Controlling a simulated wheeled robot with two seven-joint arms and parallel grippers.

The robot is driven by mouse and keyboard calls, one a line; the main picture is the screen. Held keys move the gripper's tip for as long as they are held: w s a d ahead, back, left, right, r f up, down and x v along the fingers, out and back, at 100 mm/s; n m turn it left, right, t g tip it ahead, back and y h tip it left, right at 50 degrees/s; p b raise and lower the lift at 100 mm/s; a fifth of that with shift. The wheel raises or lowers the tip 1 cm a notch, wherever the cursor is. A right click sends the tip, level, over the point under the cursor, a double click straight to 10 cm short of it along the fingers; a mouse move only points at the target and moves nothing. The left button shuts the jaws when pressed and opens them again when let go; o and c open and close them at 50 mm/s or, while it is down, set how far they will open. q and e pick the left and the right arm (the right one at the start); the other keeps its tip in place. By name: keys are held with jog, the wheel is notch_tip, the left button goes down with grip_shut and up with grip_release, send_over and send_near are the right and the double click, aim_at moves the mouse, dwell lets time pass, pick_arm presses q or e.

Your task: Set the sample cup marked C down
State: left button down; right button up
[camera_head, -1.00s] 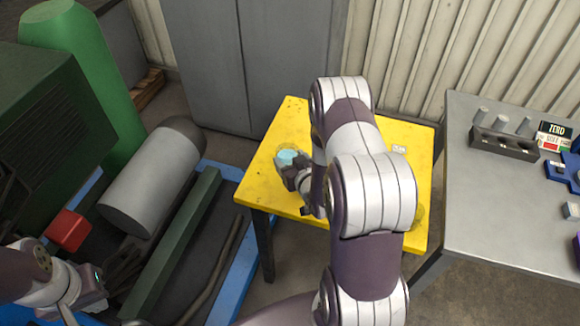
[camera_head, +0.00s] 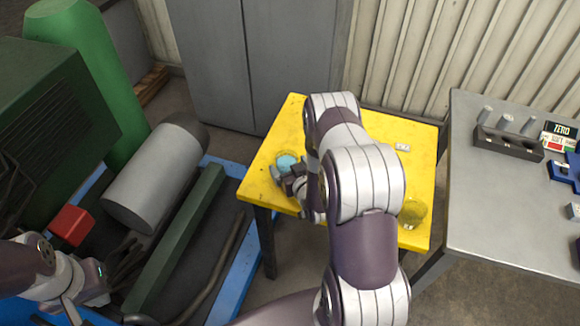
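A clear sample cup with light-blue contents (camera_head: 287,162) is at the left part of the yellow table (camera_head: 262,185). No letter on it is readable. My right gripper (camera_head: 287,174) is at the near side of this cup, with its fingers against it, and looks shut on it. Whether the cup's base touches the table cannot be told. My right arm covers the middle of the table. My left gripper (camera_head: 128,262) is at the lower left, away from the table, with its dark fingers apart and empty.
A clear yellowish cup (camera_head: 412,214) stands at the table's near right, and a small pale block (camera_head: 402,147) lies behind it. A grey bench (camera_head: 500,215) with a rack (camera_head: 508,142) is on the right. A red block (camera_head: 71,226) and a grey cylinder (camera_head: 152,185) are left.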

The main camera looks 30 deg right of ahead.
jog(key=shift+r, duration=0.15)
jog(key=v, duration=1.1)
jog(key=shift+s+r, duration=0.15)
jog(key=shift+s, duration=0.15)
jog(key=s+a+r+n+g+y, duration=0.2)
jog(key=s+a+r+g, duration=0.6)
jog(key=a+r+g, duration=0.4)
jog(key=shift+s, duration=0.15)
jog(key=shift+r, duration=0.15)
